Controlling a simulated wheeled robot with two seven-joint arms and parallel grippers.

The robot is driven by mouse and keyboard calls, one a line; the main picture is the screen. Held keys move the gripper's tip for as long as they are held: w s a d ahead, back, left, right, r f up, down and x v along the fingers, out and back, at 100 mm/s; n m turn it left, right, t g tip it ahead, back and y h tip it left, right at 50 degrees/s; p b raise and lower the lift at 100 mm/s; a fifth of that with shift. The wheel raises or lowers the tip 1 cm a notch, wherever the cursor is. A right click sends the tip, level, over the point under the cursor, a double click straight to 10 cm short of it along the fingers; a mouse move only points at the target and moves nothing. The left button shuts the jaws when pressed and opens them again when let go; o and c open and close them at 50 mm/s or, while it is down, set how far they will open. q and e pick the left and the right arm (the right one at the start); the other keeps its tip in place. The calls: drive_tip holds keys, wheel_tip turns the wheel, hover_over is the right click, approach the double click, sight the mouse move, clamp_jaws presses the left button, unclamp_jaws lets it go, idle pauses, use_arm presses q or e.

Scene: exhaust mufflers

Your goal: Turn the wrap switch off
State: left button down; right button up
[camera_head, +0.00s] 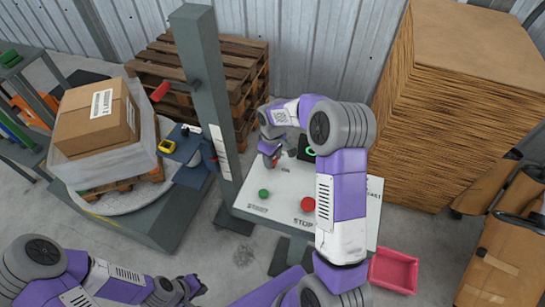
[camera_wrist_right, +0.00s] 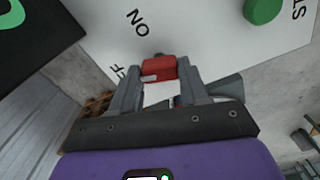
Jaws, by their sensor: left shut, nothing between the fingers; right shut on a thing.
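The white control panel (camera_head: 270,200) stands in the middle of the head view. The wrap switch is a red handle (camera_wrist_right: 158,68) at the panel's edge, with "ON" printed on one side and a partly hidden "FF" on the other. My right gripper (camera_wrist_right: 160,85) is shut on the red handle, its fingers on both sides of it. In the head view, my right gripper (camera_head: 270,158) is at the panel's upper left, hiding most of the switch. My left gripper (camera_head: 195,287) is shut and empty, low at the left, away from the panel.
The panel also has a green START button (camera_head: 263,193) and a red STOP button (camera_head: 307,204). A grey post (camera_head: 206,95) rises just left of it. A wrapped box (camera_head: 95,115) sits on the turntable (camera_head: 125,205). A pink bin (camera_head: 394,270) lies at the right.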

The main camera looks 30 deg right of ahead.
drive_tip(key=shift+n, duration=1.7)
drive_tip(key=o, duration=1.1)
drive_tip(key=shift+c, duration=0.2)
drive_tip(key=shift+r, duration=0.15)
wheel_tip(320, 180, up, 7)
drive_tip(key=shift+r+p, duration=0.2)
drive_tip(key=shift+p, duration=0.2)
